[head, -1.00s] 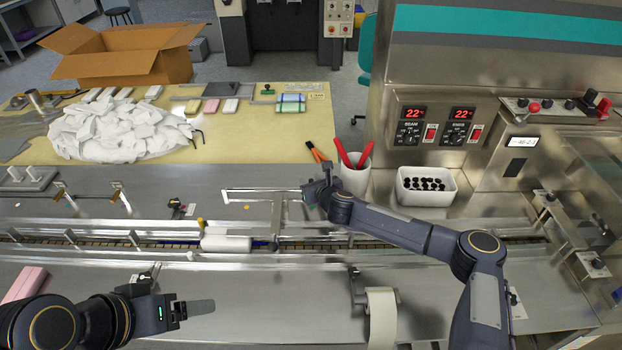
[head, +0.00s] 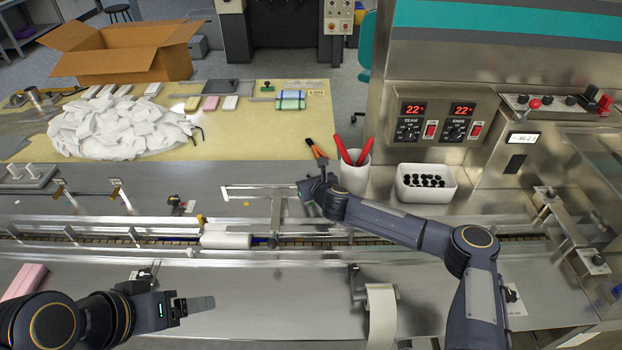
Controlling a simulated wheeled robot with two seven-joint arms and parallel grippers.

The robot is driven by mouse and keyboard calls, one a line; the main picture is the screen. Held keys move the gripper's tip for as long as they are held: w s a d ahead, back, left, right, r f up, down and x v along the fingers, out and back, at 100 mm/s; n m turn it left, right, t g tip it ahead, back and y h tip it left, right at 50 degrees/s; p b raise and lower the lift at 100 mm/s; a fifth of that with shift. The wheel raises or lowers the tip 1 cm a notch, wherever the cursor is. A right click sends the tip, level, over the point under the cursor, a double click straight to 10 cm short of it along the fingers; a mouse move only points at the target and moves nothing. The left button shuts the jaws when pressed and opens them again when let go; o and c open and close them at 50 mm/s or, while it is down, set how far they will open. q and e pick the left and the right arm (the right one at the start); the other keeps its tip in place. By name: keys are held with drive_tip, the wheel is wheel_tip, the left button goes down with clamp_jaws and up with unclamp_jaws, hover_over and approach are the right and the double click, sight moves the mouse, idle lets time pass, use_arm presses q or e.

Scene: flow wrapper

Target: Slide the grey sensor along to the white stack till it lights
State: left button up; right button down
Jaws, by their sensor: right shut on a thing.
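The white stack (head: 226,241) lies in the conveyor channel, left of the middle in the head view. The grey sensor's bracket (head: 277,212) stands on a thin rail frame behind the channel, to the right of the stack and apart from it. My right gripper (head: 303,188) is shut at the bracket's right end; its fingers hide most of what they hold, which looks like the grey sensor. No lit lamp can be made out on it. My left gripper (head: 195,303) hangs over the front deck, empty; its finger gap is not visible.
A cup with red-handled tools (head: 354,172) and a white bin of black parts (head: 426,184) stand right behind my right arm. A small sensor-like part (head: 176,203) sits left of the rail frame. A paper roll (head: 381,310) is in front.

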drive_tip(key=a+b, duration=0.1)
drive_tip(key=a, duration=0.2)
drive_tip(key=shift+a, duration=0.4)
drive_tip(key=c, duration=1.4)
unclamp_jaws()
drive_tip(key=shift+c, duration=0.2)
drive_tip(key=shift+d, duration=0.1)
drive_tip(key=shift+s+d+r, duration=0.1)
drive_tip(key=shift+s+r, duration=0.05)
drive_tip(key=shift+s, duration=0.2)
drive_tip(key=b+v, duration=0.2)
drive_tip(key=v, duration=0.5)
